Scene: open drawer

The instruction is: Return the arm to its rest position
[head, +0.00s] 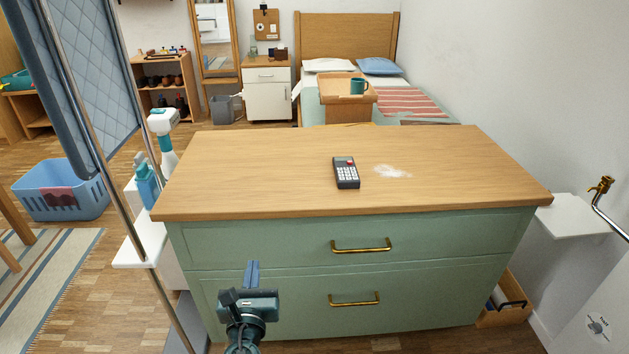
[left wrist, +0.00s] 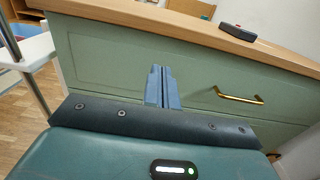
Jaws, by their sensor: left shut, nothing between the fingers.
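My left gripper (head: 252,275) is low in front of the green dresser (head: 285,245), left of its brass handles. Its blue fingers are together with nothing between them. In the left wrist view the shut fingers (left wrist: 161,88) point toward the drawer front (left wrist: 120,60), left of a brass handle (left wrist: 239,96). The upper brass handle (head: 360,246) and lower brass handle (head: 354,299) show in the head view. Both drawers look shut. My right gripper is not in view.
A dark calculator (head: 346,173) and a white powdery patch (head: 392,171) are on the wooden top (head: 260,165). A metal-framed stand with bottles (head: 147,185) is close on the left. A white shelf with a brass tap (head: 575,215) is on the right.

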